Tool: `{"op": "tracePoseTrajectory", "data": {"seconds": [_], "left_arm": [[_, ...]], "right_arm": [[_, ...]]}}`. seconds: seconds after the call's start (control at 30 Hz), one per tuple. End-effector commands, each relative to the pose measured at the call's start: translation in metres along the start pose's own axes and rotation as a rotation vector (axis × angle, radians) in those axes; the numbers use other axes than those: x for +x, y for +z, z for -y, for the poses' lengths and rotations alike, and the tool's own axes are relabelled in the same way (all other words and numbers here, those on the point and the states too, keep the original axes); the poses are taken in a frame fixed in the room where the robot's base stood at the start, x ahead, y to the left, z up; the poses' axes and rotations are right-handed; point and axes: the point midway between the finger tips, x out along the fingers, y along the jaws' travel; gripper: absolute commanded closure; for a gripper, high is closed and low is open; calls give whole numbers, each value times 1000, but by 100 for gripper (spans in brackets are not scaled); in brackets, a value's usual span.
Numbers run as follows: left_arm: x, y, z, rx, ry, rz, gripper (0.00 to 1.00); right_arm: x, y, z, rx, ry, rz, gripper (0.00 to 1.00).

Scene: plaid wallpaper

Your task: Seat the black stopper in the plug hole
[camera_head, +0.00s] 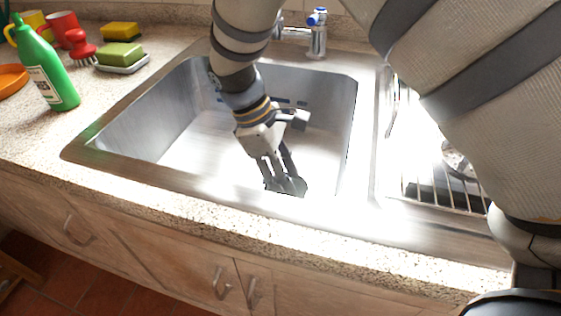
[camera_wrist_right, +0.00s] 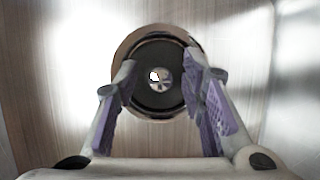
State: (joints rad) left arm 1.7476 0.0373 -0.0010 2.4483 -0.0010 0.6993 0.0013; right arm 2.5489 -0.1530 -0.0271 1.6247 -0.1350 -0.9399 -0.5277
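The black stopper (camera_wrist_right: 143,93), a round dark disc with a shiny metal knob at its middle, shows in the right wrist view. It lies within the coppery metal rim of the plug hole (camera_wrist_right: 122,46); whether it sits fully flush I cannot tell. My right gripper (camera_wrist_right: 159,68) is open, its purple-padded fingers on either side of the stopper and apart from the knob. In the head view my right gripper (camera_head: 286,186) points down into the sink near its front wall, where a dark shape at the fingertips is partly hidden by the rim. My left gripper is not in view.
The steel sink (camera_head: 115,135) has raised walls around the gripper. A tap (camera_head: 317,35) stands behind it and a wire rack (camera_head: 440,195) to the right. A green bottle (camera_head: 48,75), red brush (camera_head: 79,47), sponges (camera_head: 120,54) and mugs stand on the left counter.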

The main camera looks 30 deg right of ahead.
Motion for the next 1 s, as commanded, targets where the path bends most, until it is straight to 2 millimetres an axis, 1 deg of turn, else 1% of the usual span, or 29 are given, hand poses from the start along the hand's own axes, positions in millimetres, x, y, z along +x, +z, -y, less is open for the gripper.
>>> {"op": "tracePoseTrajectory", "data": {"seconds": [0.2, 0.3, 0.4, 0.5, 0.57, 0.93, 1.0], "left_arm": [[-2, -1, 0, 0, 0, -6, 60], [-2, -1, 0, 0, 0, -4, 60], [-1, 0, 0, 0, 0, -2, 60], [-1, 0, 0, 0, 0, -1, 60], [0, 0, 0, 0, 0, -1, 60], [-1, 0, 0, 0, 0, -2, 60], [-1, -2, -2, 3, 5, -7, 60]], "right_arm": [[-60, -1, -1, 0, 5, -7, 63], [-84, -1, -1, 0, 4, -5, 63], [-101, -1, 0, -1, 2, -3, 63], [-111, -1, 0, -1, 1, -1, 63], [-113, 0, 0, -2, 0, 1, 63], [-114, 0, 0, -1, 0, 0, 63], [-114, 3, 0, 1, 1, 7, 63]]}}
